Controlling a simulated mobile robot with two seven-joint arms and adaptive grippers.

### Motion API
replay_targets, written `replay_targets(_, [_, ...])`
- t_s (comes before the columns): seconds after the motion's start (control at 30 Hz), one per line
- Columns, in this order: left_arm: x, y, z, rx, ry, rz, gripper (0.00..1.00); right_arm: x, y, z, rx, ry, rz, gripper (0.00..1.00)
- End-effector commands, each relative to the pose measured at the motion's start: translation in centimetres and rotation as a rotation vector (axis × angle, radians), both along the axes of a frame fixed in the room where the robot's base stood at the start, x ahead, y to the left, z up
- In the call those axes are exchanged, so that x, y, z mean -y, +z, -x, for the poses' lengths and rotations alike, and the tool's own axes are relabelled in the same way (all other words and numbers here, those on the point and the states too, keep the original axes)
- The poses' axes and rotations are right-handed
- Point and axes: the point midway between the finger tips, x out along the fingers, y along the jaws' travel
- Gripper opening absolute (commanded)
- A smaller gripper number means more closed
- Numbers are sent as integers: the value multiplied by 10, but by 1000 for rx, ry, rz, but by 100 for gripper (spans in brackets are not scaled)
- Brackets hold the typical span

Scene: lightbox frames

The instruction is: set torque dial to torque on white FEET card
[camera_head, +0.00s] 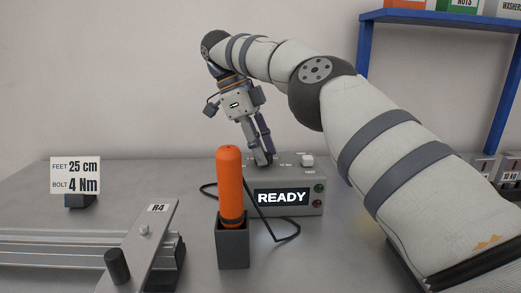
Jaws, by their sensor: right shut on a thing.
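The white card (75,176) stands at the left and reads FEET 25 cm, BOLT 4 Nm. A grey control box (313,178) stands at the centre, its screen (282,197) showing READY. My right gripper (264,160) points down at the top of the box and is shut on the torque dial there. The dial is mostly hidden by the fingers, and its setting is too small to read. My left gripper is out of view.
An orange-handled tool (230,185) stands upright in a grey holder (233,246) in front of the box, with a black cable beside it. A metal rail (60,247) with an R4 lever (140,245) lies at left. A blue shelf (440,17) stands at right.

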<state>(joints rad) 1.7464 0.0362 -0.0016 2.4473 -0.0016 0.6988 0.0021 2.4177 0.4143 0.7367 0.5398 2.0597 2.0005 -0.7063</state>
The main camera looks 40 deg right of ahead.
Motion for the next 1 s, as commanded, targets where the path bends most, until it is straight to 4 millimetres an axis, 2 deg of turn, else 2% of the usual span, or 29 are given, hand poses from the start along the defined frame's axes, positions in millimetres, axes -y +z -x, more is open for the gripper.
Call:
replay_targets(0.2, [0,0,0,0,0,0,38,0,-1,0,-2,1,-1,4])
replay_targets(0.23, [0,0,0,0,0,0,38,0,-1,0,-2,1,-1,38])
replay_targets(0.3, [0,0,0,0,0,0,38,0,-1,0,-2,1,-1,52])
replay_targets(0.67, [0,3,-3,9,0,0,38,0,2,1,1,30,0,52])
replay_targets(0.77, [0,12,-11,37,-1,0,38,0,8,3,7,128,2,52])
replay_targets(1.0, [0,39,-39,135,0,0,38,-2,14,7,17,629,7,52])
